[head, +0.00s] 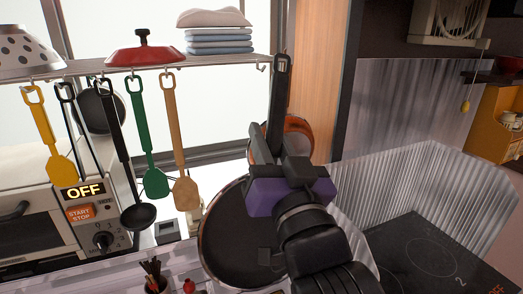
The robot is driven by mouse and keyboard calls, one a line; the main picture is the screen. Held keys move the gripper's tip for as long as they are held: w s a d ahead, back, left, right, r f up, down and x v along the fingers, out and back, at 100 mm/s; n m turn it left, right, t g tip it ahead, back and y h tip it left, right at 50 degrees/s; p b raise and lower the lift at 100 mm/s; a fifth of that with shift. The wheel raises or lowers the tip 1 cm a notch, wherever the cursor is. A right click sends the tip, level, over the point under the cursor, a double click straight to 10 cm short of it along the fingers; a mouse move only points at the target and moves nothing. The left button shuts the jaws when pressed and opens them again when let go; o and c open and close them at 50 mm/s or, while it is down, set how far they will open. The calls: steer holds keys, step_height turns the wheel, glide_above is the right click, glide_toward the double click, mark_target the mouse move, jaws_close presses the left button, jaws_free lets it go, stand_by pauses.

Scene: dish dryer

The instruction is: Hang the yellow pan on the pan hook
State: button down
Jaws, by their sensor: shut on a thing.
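My gripper (278,165) is shut on the black handle (279,95) of a pan in the middle of the head view. The pan (240,240) hangs down below the gripper, with a dark inside and a thin brownish rim. No yellow shows on it from here. The handle points up, and its looped top end is near the right end of the shelf rail. I cannot tell whether it touches a hook. An empty hook (262,67) shows just left of the handle top. My gripper and wrist hide part of the pan's right side.
Several utensils hang from the shelf (235,62) on the left, including a yellow spatula (50,140) and a wooden one (178,140). A red lid (143,55) and folded cloths (215,40) sit above. An orange object (298,124) is partly hidden behind my gripper. A cooktop (430,255) is at right.

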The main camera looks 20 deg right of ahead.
steer(key=shift+d+f+t+h, duration=0.15)
steer(key=shift+f+t+h, duration=0.15)
steer(key=shift+w, duration=0.15)
steer(key=w+f+b, duration=0.1)
steer(key=w+b, duration=0.1)
steer(key=w, duration=0.7)
steer(key=shift+w+f, duration=0.25)
steer(key=shift+f, duration=0.15)
stand_by(0.8)
steer(key=shift+w, duration=0.1)
stand_by(0.6)
steer(key=c, duration=1.1)
jaws_free()
